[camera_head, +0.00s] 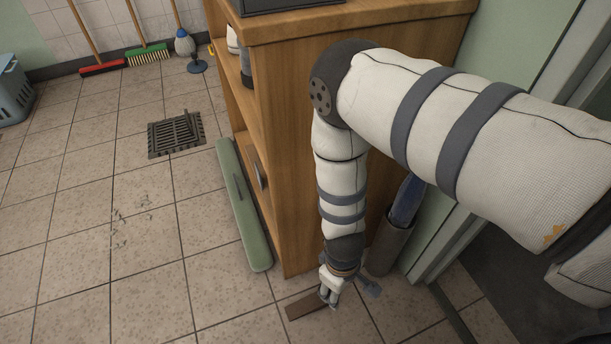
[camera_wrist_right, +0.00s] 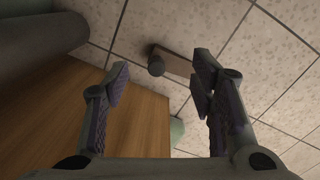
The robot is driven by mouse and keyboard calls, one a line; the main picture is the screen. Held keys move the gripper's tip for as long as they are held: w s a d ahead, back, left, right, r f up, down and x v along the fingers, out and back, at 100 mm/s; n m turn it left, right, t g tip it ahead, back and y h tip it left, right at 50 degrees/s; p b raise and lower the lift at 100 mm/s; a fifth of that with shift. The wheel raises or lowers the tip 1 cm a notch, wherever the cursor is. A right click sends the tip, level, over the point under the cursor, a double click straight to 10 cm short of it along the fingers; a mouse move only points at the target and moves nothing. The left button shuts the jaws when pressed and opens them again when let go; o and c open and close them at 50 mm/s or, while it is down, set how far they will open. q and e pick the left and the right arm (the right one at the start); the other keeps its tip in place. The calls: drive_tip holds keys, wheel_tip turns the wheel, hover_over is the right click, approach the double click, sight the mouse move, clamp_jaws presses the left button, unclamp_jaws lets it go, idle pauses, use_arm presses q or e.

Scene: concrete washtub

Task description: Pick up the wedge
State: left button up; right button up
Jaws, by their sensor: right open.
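The wedge (camera_head: 303,306) is a flat brown piece lying on the tiled floor, just past the front corner of the wooden shelf unit. In the right wrist view the wedge (camera_wrist_right: 176,63) is a brownish block with a dark rounded end, seen beyond the gap between my fingers. My right gripper (camera_head: 330,297) points down at the floor beside the wedge. In the wrist view my right gripper (camera_wrist_right: 162,84) has its fingers spread, with nothing between them. Its fingers partly cover the wedge's right end in the head view. My left gripper is not in view.
The wooden shelf unit (camera_head: 290,130) stands close beside my right arm. A grey cylindrical bin (camera_head: 388,246) stands right of the gripper. A long green object (camera_head: 243,205) lies along the shelf's left side. A floor drain (camera_head: 175,135) is farther back. The floor at left is mostly clear.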

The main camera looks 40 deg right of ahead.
drive_tip(key=b, duration=0.2)
hover_over(313, 302)
drive_tip(key=d, duration=0.3)
wheel_tip(313, 302, down, 4)
drive_tip(key=shift+t, duration=0.3)
drive_tip(key=f+b, duration=0.1)
drive_tip(key=f, duration=0.3)
drive_tip(key=f+b, duration=0.2)
drive_tip(key=f, duration=0.1)
drive_tip(key=f+b, duration=0.2)
drive_tip(key=f, duration=0.2)
drive_tip(key=shift+s+f, duration=0.3)
drive_tip(key=shift+s, duration=0.1)
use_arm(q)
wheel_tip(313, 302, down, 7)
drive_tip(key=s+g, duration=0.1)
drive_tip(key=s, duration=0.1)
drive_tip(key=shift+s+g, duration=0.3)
use_arm(e)
drive_tip(key=shift+r, duration=0.2)
clamp_jaws()
